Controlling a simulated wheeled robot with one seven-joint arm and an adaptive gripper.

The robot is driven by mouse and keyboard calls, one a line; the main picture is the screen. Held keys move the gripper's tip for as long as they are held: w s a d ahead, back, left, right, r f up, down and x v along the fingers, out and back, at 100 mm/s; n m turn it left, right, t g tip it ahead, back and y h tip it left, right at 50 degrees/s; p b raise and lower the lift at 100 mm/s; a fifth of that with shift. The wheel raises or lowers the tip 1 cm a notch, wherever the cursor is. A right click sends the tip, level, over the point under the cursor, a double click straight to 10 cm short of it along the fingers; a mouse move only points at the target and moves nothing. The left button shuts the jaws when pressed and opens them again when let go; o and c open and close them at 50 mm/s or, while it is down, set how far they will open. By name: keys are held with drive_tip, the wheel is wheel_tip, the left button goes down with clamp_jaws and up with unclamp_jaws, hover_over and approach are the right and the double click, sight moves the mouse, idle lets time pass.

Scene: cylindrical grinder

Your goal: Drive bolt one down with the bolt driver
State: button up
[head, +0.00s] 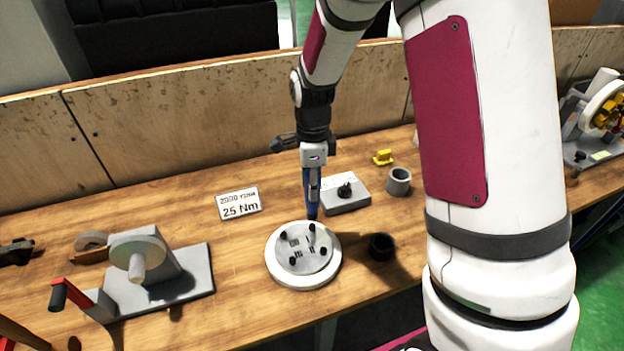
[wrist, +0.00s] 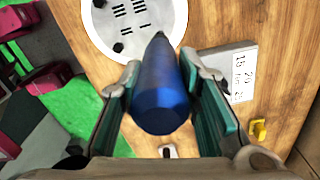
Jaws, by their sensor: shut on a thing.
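My gripper (head: 312,168) is shut on the blue bolt driver (head: 312,196), which points down, nearly upright. In the wrist view the blue driver (wrist: 163,95) lies between the two finger pads of my gripper (wrist: 161,70), its dark tip over the disc's edge. The round white disc (head: 274,272) lies on the bench and bears several black bolts. The driver's tip shows close to the far bolt (head: 312,228); I cannot tell whether they touch. Dark tally marks show on the disc's face, also in the wrist view (wrist: 172,14). I cannot tell which bolt is number one.
A sign (head: 239,204) reads 2000 rpm, 25 Nm. A grey fixture (head: 165,275) stands left. A wooden panel (head: 180,125) backs the bench.

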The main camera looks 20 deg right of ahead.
sight(313, 203)
drive_tip(key=shift+f+b, duration=0.45)
drive_tip(key=shift+f, duration=2)
drive_tip(key=shift+o, duration=0.2)
drive_tip(key=shift+f, duration=0.7)
idle(1.1)
drive_tip(key=shift+r, duration=0.1)
drive_tip(key=shift+r+p, duration=1.05)
drive_tip(key=shift+r, duration=1.95)
drive_tip(key=shift+c, duration=0.2)
